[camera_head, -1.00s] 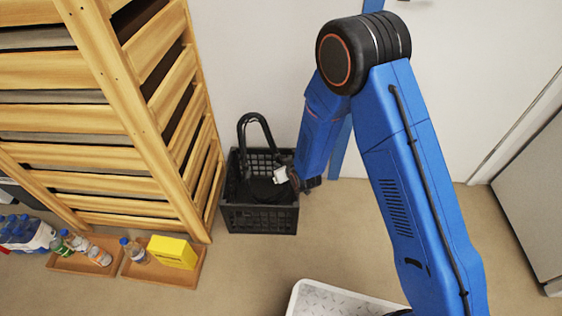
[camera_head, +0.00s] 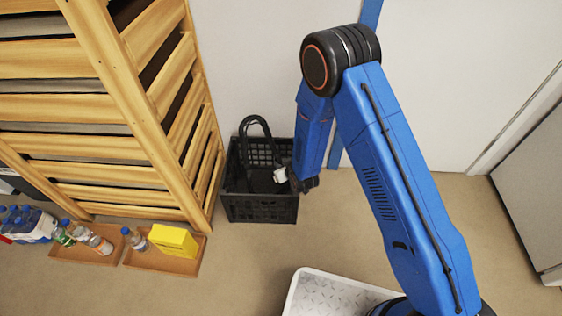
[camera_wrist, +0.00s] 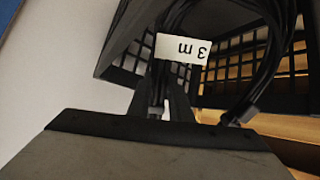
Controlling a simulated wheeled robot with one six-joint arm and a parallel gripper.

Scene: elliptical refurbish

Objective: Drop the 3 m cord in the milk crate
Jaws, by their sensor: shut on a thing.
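The 3 m cord (camera_head: 255,122) is a black coiled cable with a white tag. Its loop rises above the back left of the black milk crate (camera_head: 260,211), and its lower part overlaps the crate's opening. In the wrist view the cord (camera_wrist: 272,62) has an upside-down "3 m" tag. My gripper (camera_head: 290,181) is at the crate's right side and is shut on the cord; its fingers also show in the wrist view (camera_wrist: 165,108). The crate's dark lattice wall (camera_wrist: 118,50) is behind the cord there. Whether the cord touches the crate floor cannot be told.
A wooden slatted shelf (camera_head: 150,120) stands close left of the crate. Small trays (camera_head: 150,262) with bottles and a yellow box (camera_head: 173,241) lie on the floor at left. A white bin (camera_head: 330,290) stands in front. A white wall is behind the crate.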

